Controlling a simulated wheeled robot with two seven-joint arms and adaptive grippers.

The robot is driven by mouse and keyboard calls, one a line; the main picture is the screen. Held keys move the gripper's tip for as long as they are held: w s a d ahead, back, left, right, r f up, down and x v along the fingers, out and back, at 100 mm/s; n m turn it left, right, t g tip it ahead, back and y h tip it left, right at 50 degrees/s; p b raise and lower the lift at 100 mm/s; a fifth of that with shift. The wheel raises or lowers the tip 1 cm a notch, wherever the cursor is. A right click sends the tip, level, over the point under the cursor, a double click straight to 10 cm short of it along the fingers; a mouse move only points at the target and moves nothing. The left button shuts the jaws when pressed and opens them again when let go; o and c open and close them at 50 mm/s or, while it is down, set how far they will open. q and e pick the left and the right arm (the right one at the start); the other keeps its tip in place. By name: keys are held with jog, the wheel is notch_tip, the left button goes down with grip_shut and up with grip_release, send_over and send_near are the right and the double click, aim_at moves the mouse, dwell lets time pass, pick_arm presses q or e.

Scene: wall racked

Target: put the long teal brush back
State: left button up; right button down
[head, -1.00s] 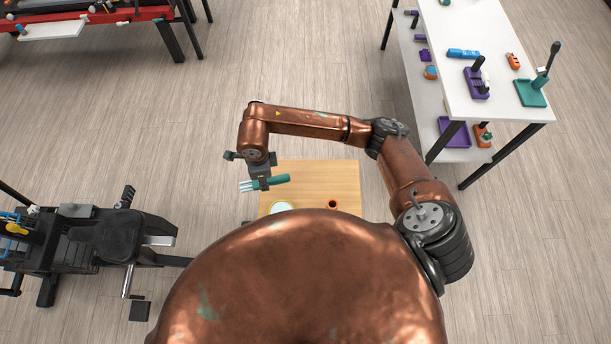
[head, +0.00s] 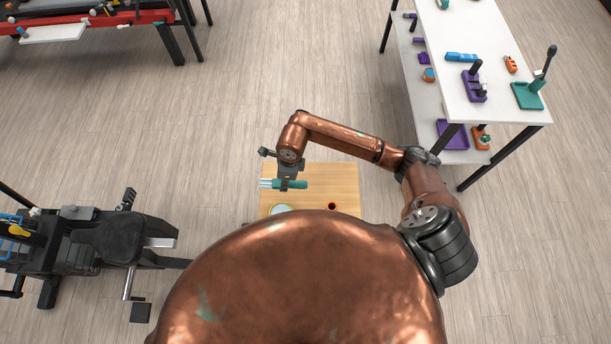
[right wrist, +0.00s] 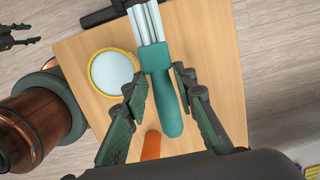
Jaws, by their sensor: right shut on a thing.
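My right gripper (head: 285,187) is shut on the handle of the teal brush (head: 294,184) and holds it above the small wooden table. The brush lies about level, with its pale head towards the left in the head view. In the right wrist view, the gripper's fingers (right wrist: 164,87) stand on both sides of the teal handle (right wrist: 170,105), and the pale head points to the top. My left gripper (right wrist: 18,38) shows at the left edge of the right wrist view, its dark fingers apart and empty. It is outside the head view.
The wooden table (head: 335,180) holds a yellow-rimmed plate (right wrist: 112,72) and an orange cup (right wrist: 151,145). A white two-level rack table (head: 490,40) with several tools, including a teal stand (head: 526,96), is at the right. A rowing machine (head: 105,240) is at the left. Open floor lies between.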

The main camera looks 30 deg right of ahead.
aim_at(306, 176)
jog(key=w+d+f, duration=0.1)
jog(key=d+f, duration=0.1)
jog(key=w+d+f+p, duration=0.1)
jog(key=d+f, duration=0.1)
jog(key=d, duration=0.1)
jog(key=w+d+f, duration=0.1)
jog(key=d+f, duration=0.1)
jog(key=d, duration=0.1)
jog(key=shift+d+f, duration=0.25)
jog(key=shift+f, duration=0.05)
jog(key=shift+w+d+f+p, duration=0.1)
jog(key=shift+d+f+p, duration=0.25)
jog(key=shift+f, duration=0.1)
jog(key=f, duration=0.1)
jog(key=f+p, duration=0.1)
jog(key=f, duration=0.1)
jog(key=shift+w+d, duration=0.1)
jog(key=shift+d, duration=0.3)
jog(key=shift+f, duration=0.3)
jog(key=c, duration=1.8)
grip_release()
jog(key=shift+o, duration=1.1)
jog(key=shift+f, duration=0.15)
